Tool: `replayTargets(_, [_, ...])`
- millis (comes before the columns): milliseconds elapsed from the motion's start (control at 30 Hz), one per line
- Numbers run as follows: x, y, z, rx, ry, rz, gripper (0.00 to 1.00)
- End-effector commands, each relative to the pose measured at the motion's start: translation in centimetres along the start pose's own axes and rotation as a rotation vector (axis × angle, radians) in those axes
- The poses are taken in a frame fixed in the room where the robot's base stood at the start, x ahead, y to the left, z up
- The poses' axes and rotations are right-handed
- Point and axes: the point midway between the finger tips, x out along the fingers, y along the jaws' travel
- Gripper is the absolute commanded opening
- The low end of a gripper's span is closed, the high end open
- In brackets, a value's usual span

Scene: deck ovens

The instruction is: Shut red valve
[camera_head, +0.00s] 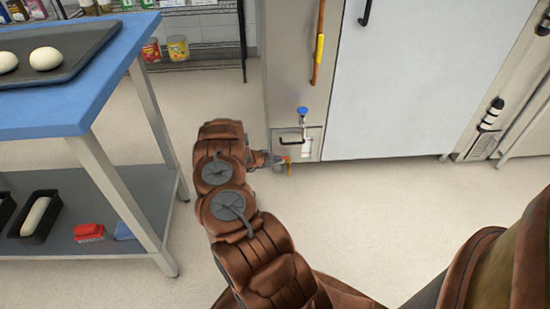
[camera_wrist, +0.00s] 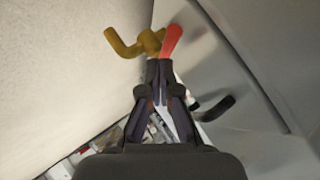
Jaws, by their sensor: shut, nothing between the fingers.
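The red valve handle (camera_wrist: 171,41) is a small red lever on a brass tap (camera_wrist: 150,42) with a curved spout, low at the bottom of the oven cabinet. In the wrist view the lever points up and slightly right, just beyond my fingertips. My gripper (camera_wrist: 160,66) is shut and empty, its tips at or very near the lever's base; I cannot tell if they touch. In the head view the red lever (camera_head: 285,158) is tiny, and my gripper (camera_head: 272,160) reaches it from the left, with the arm covering part of the floor.
A blue valve knob (camera_head: 302,111) and a black handle (camera_head: 290,142) sit above the tap on the cabinet. A large grey door (camera_head: 395,80) stands to the right. A blue-topped table (camera_head: 95,95) with a dough tray stands left. The floor in front is clear.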

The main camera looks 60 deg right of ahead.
Motion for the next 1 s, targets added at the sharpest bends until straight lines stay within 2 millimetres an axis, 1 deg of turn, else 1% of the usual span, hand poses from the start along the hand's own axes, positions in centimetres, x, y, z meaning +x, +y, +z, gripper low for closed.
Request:
replayTargets(33, [-1.1, -0.6, -0.5, -0.002, -0.005, -0.004, 0.0])
replayTargets(167, [-2.9, -1.1, -1.5, -0.002, -0.009, -0.011, 0.0])
replayTargets(267, [-4.9, -1.5, -1.0, -0.002, -0.012, -0.015, 0.0])
replayTargets(400, [-7.5, -1.8, -0.9, -0.001, -0.007, -0.013, 0.0])
replayTargets(600, [-10.6, -2.3, -0.5, 0.001, -0.008, -0.014, 0.0])
replayTargets(700, [-11.6, -2.4, -0.3, 0.002, -0.007, -0.015, 0.0])
replayTargets(800, [-12.1, -2.4, -0.3, 0.002, -0.006, -0.014, 0.0])
replayTargets(1000, [-12.3, -2.4, -0.3, 0.001, -0.004, -0.014, 0.0])
